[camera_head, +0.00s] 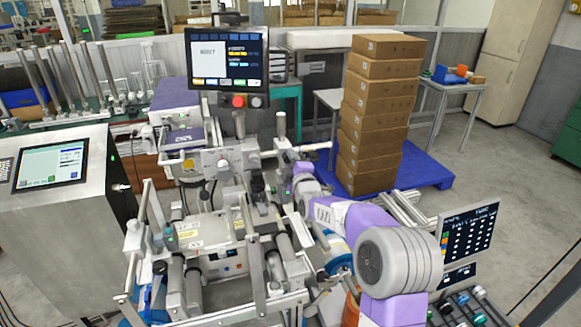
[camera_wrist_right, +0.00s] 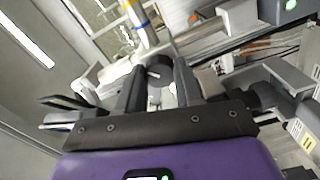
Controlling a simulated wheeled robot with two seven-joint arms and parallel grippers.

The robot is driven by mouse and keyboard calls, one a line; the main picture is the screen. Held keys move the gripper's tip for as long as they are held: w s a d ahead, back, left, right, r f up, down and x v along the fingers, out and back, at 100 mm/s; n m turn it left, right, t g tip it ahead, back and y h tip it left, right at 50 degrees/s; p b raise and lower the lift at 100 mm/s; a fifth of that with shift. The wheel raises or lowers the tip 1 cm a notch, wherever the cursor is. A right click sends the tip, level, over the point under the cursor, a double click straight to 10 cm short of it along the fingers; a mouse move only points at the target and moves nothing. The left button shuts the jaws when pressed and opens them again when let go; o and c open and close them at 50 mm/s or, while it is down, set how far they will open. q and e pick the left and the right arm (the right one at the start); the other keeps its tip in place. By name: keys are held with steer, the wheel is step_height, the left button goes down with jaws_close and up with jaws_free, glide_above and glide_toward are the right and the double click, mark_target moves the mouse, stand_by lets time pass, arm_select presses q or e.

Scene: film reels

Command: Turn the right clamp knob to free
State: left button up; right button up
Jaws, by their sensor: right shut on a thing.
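The right clamp knob (camera_wrist_right: 159,72) is a dark round knob with a pale mark on its face. In the right wrist view it sits between the two dark fingers of my right gripper (camera_wrist_right: 158,80). The fingers are shut on its sides. In the head view my right arm reaches in from the lower right, and my right gripper (camera_head: 270,186) is at the right side of the grey machine (camera_head: 215,225). There the knob is small and partly hidden among the machine's parts, so its turn angle cannot be read. My left gripper is not in view.
A monitor (camera_head: 228,60) with a red button (camera_head: 238,101) stands above the machine. Rollers and rails crowd the space around my right gripper. A console (camera_head: 60,200) is at the left. Stacked boxes (camera_head: 375,115) stand on a blue pallet (camera_head: 425,170) behind my right arm.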

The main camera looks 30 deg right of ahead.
steer(key=shift+n+b, duration=2.1)
steer(key=shift+n, duration=2.8)
steer(key=shift+r, duration=0.1)
steer(key=o, duration=1)
steer(key=shift+o, duration=0.2)
